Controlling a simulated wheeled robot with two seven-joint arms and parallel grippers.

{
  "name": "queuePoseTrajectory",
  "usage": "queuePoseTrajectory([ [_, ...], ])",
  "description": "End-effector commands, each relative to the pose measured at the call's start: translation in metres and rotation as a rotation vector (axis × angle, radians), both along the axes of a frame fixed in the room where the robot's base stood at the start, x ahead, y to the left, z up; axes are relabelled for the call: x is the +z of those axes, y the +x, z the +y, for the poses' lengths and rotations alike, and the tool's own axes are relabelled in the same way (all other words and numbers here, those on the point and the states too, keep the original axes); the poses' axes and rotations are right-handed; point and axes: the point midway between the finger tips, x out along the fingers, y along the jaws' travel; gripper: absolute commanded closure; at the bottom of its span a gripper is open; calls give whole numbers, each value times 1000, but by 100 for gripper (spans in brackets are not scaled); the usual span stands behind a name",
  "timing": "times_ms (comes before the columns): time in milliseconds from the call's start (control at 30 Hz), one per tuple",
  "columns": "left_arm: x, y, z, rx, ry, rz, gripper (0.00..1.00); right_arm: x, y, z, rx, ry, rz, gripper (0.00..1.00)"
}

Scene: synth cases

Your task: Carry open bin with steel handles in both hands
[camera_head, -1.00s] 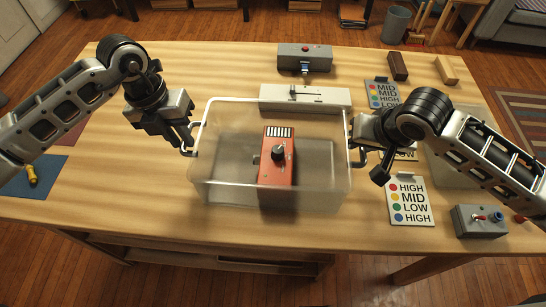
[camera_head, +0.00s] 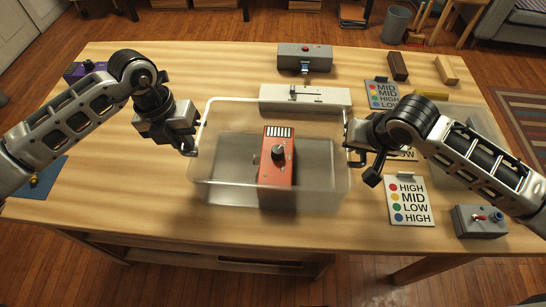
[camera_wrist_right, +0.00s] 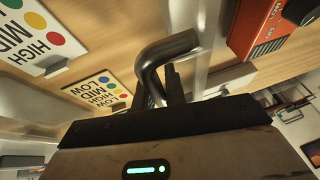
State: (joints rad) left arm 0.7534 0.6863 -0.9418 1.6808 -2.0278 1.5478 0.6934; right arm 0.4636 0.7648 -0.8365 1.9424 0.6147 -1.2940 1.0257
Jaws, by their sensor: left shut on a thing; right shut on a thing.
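The open bin (camera_head: 225,187) is clear, with a pale rim, and stands upright on or just above the wooden table; I cannot tell which. An orange box with a black knob (camera_head: 277,180) shows within its outline. My left gripper (camera_head: 190,149) is shut on the bin's left handle, which it mostly hides. My right gripper (camera_head: 354,152) is shut on the right steel handle. In the right wrist view the bent dark steel handle (camera_wrist_right: 168,52) runs down to the jaws (camera_wrist_right: 172,88).
Label signs (camera_head: 409,203) and a grey switch box (camera_head: 480,221) stand at the right. A purple box (camera_head: 85,70) is at the back left. Bare table lies in front.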

Motion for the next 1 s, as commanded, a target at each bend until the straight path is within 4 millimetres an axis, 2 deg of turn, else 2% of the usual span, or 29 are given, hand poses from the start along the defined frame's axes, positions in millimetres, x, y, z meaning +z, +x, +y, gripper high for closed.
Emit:
queuePoseTrajectory([
  [167,8,1,0,1,-1,-3,100,8,1,0,0,1,-3,100],
  [600,50,1,0,0,-1,-2,100,51,1,0,0,1,-3,100],
  [1000,51,1,0,0,0,-2,100,51,1,0,0,1,-3,100],
])
